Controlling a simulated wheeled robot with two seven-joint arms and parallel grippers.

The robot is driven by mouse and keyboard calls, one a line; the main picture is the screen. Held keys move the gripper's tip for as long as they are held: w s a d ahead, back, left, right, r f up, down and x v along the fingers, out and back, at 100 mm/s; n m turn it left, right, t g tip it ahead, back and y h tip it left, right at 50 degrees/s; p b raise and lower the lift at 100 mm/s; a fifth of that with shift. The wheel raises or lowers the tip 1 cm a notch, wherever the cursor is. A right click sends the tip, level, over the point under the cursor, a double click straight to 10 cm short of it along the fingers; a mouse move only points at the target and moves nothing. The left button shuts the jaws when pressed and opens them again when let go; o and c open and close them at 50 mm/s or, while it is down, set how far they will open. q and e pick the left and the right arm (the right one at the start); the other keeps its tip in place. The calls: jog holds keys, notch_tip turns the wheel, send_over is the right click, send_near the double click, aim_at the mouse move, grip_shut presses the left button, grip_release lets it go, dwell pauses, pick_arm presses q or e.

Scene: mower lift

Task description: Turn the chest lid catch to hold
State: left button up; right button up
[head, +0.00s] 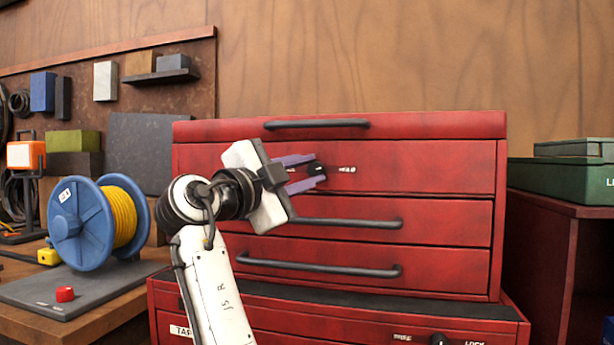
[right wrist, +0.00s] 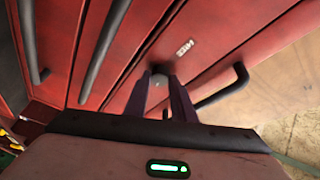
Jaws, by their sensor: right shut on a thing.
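The red chest (head: 460,160) stands with its lid (head: 440,124) down. The lid catch (head: 317,169) is a small dark knob on the front panel below the lid, with a pale label to its right that seems to read HOLD. My right gripper (head: 313,172) reaches it from the left, its purple fingers shut on the knob. My left gripper is not in view.
A dark lid handle (head: 316,124) is above the catch, and drawer handles (head: 320,268) stick out below. A lower red cabinet with a LOCK knob (head: 438,340) is underneath. A blue cable reel (head: 85,225) stands at left, a green case (head: 565,178) at right.

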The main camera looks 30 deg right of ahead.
jog(key=shift+r+m+g, duration=0.1)
jog(key=shift+m+g, duration=0.2)
jog(key=shift+m, duration=0.4)
jog(key=shift+m+y+p, duration=0.4)
jog(key=shift+m, duration=0.3)
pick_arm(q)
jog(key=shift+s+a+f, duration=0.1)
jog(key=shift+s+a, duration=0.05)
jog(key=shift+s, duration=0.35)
pick_arm(e)
jog(key=shift+g, duration=0.3)
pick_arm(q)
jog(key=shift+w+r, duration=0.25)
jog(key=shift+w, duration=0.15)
pick_arm(e)
jog(key=o, duration=1)
jog(key=shift+a, duration=0.1)
